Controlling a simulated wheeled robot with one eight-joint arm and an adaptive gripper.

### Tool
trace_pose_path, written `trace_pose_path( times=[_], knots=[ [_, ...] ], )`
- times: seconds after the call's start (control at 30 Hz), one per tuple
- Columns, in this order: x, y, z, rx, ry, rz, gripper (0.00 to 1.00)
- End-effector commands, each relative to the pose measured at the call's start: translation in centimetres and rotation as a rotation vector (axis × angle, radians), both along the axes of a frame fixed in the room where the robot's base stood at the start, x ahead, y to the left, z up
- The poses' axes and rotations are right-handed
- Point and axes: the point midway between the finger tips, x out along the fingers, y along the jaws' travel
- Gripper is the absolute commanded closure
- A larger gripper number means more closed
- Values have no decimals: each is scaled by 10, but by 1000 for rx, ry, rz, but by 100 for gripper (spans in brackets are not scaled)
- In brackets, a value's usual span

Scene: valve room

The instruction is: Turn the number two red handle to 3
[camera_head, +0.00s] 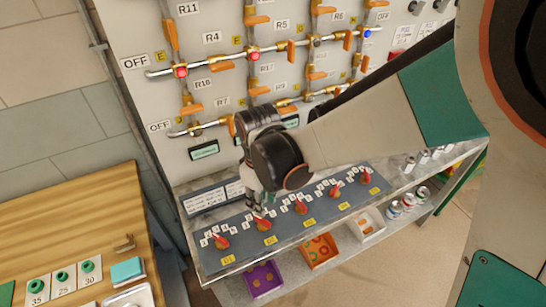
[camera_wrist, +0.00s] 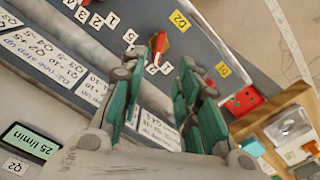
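The sloped blue-grey panel (camera_head: 285,232) carries several red handles in a row. The number two red handle (camera_head: 263,225) is second from the left, above a yellow tag. In the wrist view a red handle (camera_wrist: 159,42) shows beside a yellow Q2 tag (camera_wrist: 180,20), with white number labels around it. Its exact setting is unclear. My gripper (camera_head: 259,204) hangs just above and behind the second handle. In the wrist view its green fingers (camera_wrist: 160,65) are apart with nothing between them, and the handle lies beyond the fingertips. I see no contact.
Other red handles (camera_head: 221,242) (camera_head: 301,207) flank the second closely. White instruction labels (camera_head: 204,200) lie along the panel's back. A pipe wall with valves (camera_head: 254,55) rises behind. Purple (camera_head: 263,281) and orange (camera_head: 319,252) bins sit below. A wooden table (camera_head: 75,225) stands left.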

Motion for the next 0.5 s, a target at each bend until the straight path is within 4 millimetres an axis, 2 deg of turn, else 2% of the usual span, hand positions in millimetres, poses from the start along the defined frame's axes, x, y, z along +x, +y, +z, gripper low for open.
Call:
trace_pose_path(
  times=[0.03,0.1,0.5],
  knots=[
    [0,0,-15,0,0,-1,70],
    [1,0,-26,0,0,-1,70],
    [1,0,-84,0,0,-3,70]
  ],
)
